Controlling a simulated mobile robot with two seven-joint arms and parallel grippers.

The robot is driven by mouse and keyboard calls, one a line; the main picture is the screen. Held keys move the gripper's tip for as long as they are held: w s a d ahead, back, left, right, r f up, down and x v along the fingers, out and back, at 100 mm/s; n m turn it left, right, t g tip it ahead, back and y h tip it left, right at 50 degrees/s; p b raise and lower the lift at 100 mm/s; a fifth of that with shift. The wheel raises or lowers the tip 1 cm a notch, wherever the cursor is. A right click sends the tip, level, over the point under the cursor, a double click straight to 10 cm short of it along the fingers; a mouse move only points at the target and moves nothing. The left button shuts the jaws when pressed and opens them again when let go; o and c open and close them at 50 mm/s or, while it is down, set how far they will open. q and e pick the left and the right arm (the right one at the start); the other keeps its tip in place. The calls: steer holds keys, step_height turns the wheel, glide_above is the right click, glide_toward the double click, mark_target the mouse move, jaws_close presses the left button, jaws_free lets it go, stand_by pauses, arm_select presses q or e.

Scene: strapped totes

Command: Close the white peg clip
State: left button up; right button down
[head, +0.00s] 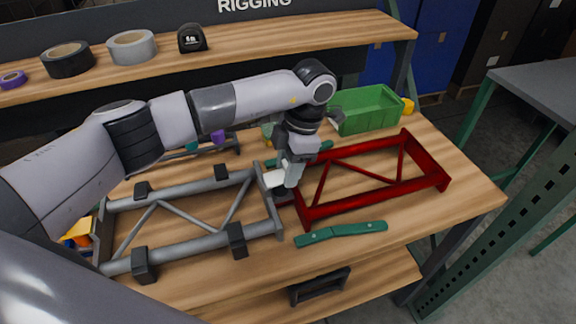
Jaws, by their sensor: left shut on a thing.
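The white peg clip (274,179) shows as a small pale piece between the end of the grey truss frame (180,190) and the red truss frame (372,188). My left gripper (284,187) points down at this gap and is shut on the clip. The gripper hides much of the clip, so I cannot tell whether it is open or closed. My right gripper is not in view.
Black clamps (237,240) sit on the grey frame. A shelf (250,38) with tape rolls runs along the back. The bench's right front corner is clear.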

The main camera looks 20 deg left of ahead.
arm_select(q)
steer(key=o, duration=0.9)
steer(key=b+v, duration=0.1)
steer(key=v, duration=0.6)
